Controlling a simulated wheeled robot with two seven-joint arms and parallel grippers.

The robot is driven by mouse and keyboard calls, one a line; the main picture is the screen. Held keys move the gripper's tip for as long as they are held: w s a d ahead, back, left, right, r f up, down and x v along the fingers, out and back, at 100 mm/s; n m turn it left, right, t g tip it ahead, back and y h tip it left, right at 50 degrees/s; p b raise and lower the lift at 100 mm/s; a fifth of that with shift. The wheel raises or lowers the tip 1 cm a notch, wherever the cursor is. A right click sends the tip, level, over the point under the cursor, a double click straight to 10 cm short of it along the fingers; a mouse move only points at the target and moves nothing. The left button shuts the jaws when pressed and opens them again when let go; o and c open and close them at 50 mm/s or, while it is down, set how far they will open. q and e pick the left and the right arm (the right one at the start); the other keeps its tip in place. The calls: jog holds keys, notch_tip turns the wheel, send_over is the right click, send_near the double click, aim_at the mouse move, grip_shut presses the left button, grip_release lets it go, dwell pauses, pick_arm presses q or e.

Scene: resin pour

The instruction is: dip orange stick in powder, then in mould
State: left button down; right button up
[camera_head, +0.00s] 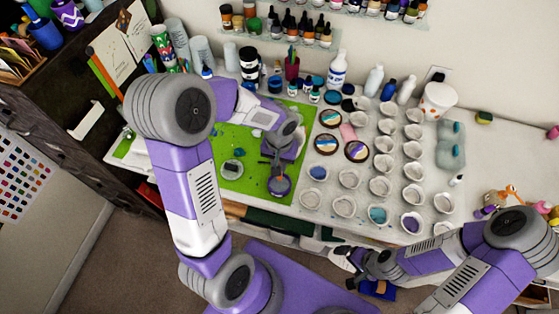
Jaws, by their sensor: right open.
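My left gripper (277,168) points down over the green mat (240,185), just above or at a small round pot with purple contents (279,187). Its fingers are small and dark, and I cannot tell whether they are closed on anything. I cannot make out an orange stick for certain. White mould cups (344,206) stand in rows on the white table to the right; some hold blue or purple, such as the blue one (378,215). My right gripper (350,262) is open and apparently empty, by the table's front edge.
A small grey-lidded jar (232,169) sits on the mat left of the pot. Round painted pieces (326,144) lie between mat and cups. Bottles, including a white one (337,69), line the back. A white bucket (438,100) stands at the back right.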

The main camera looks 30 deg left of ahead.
pick_arm(q)
jog(key=shift+f+b, duration=2)
jog(key=shift+f, duration=0.4)
jog(key=shift+r, duration=0.2)
jog(key=shift+r+p, duration=1.35)
jog(key=shift+r, duration=0.4)
notch_tip(320, 180, up, 5)
jog(key=p, duration=0.3)
jog(key=shift+p, duration=0.4)
